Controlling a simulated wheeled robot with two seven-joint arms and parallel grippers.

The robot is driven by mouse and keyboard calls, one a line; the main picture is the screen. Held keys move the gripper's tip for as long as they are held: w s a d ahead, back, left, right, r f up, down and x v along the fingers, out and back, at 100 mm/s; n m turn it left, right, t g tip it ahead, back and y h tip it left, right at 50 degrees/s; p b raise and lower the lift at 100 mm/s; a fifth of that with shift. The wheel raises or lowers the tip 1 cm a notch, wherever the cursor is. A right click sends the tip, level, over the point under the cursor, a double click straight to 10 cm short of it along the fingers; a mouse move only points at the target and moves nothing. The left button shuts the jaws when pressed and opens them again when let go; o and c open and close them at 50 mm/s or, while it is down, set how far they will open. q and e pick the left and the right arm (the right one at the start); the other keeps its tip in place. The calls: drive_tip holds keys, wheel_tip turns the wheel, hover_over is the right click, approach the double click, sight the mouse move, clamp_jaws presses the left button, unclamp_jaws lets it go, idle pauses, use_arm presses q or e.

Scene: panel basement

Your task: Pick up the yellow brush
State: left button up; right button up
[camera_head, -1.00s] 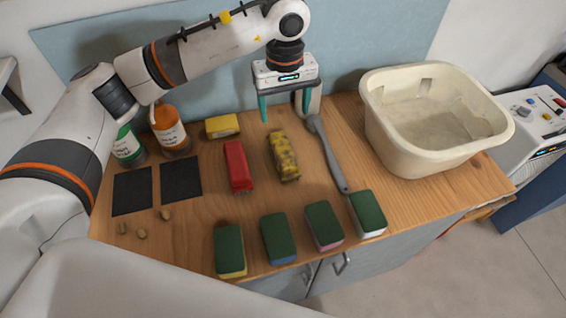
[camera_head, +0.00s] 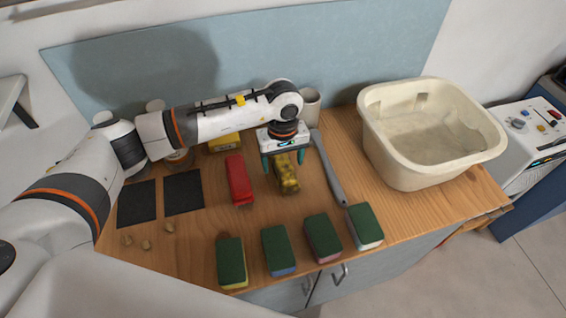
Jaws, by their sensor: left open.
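The yellow brush (camera_head: 288,182), mottled with dark patches, lies on the wooden worktop in the middle of the head view, its length running away from me. My left gripper (camera_head: 284,164) is over its far part, pointing down. Its teal fingers are apart, one on each side of the brush, and the gripper hides the brush's far end. I cannot tell whether the fingers touch it. My right gripper is not in view.
A red brush (camera_head: 239,181) lies left of the yellow one, and a grey-handled tool (camera_head: 329,170) lies right. Several green-topped sponges line the front edge, including one (camera_head: 277,249). A cream basin (camera_head: 430,165) stands at right. Two black squares (camera_head: 183,192) lie left.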

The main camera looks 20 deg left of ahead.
sight(283, 162)
use_arm(q)
drive_tip(key=shift+f, duration=0.75)
drive_tip(key=c, duration=1.1)
drive_tip(key=shift+r, duration=0.1)
drive_tip(key=shift+c, duration=0.2)
wheel_tip(283, 162, up, 9)
drive_tip(key=b, duration=0.3)
drive_tip(key=shift+r, duration=0.5)
